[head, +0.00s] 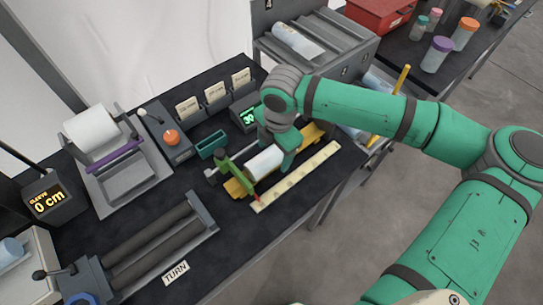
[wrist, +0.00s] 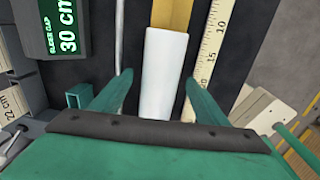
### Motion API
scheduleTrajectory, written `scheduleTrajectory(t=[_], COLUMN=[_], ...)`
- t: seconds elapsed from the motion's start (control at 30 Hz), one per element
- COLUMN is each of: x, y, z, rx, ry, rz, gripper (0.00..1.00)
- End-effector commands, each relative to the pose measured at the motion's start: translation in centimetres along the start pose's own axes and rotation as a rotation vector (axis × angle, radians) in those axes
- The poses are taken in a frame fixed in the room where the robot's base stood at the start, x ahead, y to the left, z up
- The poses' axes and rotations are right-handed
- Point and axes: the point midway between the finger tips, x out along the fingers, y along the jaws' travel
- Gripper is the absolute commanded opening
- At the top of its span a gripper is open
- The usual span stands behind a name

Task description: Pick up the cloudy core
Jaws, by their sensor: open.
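A whitish, cloudy-looking core (head: 264,162) lies lengthwise on a yellow cradle (head: 312,132) on the dark bench. In the wrist view the core (wrist: 166,75) runs up the middle of the picture. My gripper (head: 283,150) is low over the cradle, at the core's right end in the head view. Its two green fingers are open, one on each side of the core, with visible gaps in the wrist view. My gripper body hides the core's near end there. Whether the fingertips are below the core's top, I cannot tell.
A cream ruler (head: 297,177) lies beside the cradle. A green upright arm (head: 238,176) stands at its left end. A display reading 30 (head: 247,117) sits behind. A rack (head: 325,50) holds another pale cylinder (head: 298,42). Rollers (head: 150,245) lie front left.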

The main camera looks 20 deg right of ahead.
Motion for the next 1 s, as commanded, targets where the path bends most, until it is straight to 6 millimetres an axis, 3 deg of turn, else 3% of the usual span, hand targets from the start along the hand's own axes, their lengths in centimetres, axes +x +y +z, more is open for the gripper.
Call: scheduleTrajectory(t=[0.33,0.53,0.6,0.87,1.0], x=[0.8,0.8,0.7,0.5,-0.8], y=[0.0,0.0,0.1,0.1,0.2], z=[0.0,0.0,0.0,0.1,0.1], rx=[0.001,0.001,0.001,0.001,0.002], ry=[-0.001,-0.001,-0.001,-0.001,-0.001], rz=[0.001,0.001,0.002,0.003,0.003], gripper=[0.68,0.20,0.11,0.11,0.11])
